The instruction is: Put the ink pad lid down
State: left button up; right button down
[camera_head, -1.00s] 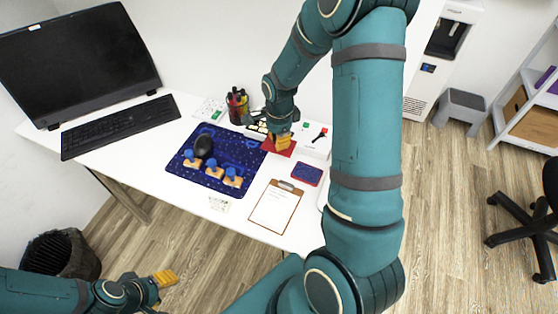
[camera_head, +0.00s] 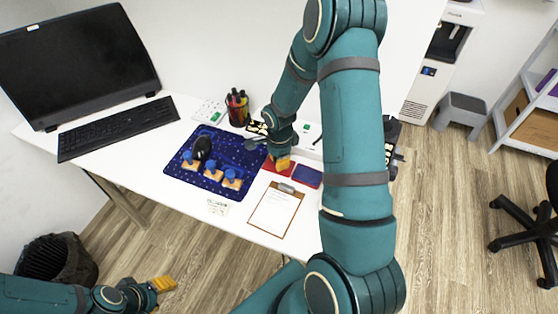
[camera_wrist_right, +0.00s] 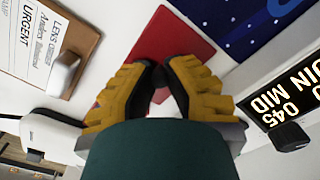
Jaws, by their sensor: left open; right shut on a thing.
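The red ink pad lid (camera_head: 270,167) is at my right gripper (camera_head: 282,165), just left of the blue ink pad with a red rim (camera_head: 307,177). In the right wrist view the flat red lid (camera_wrist_right: 172,38) shows beyond the yellow fingers (camera_wrist_right: 160,78), whose dark tips are closed on its near edge. Whether the lid touches the desk, I cannot tell. The fingers hide part of the lid. My left gripper (camera_head: 163,284) is open and empty, off the desk's front at lower left.
The white desk (camera_head: 120,160) holds a dark blue mat (camera_head: 215,190) with three wooden-based stamps, left of the lid. A clipboard (camera_head: 275,212) lies in front. A pen cup (camera_head: 237,107) stands behind. A keyboard (camera_head: 115,130) is at left.

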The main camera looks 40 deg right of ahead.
jog(key=shift+f, duration=0.2)
jog(key=c, duration=1.1)
grip_release()
jog(key=shift+o, duration=0.2)
jog(key=shift+r, duration=0.1)
jog(key=shift+r, duration=0.2)
notch_tip(320, 180, up, 12)
jog(key=p, duration=0.2)
jog(key=shift+p, duration=0.35)
jog(key=shift+f, duration=0.15)
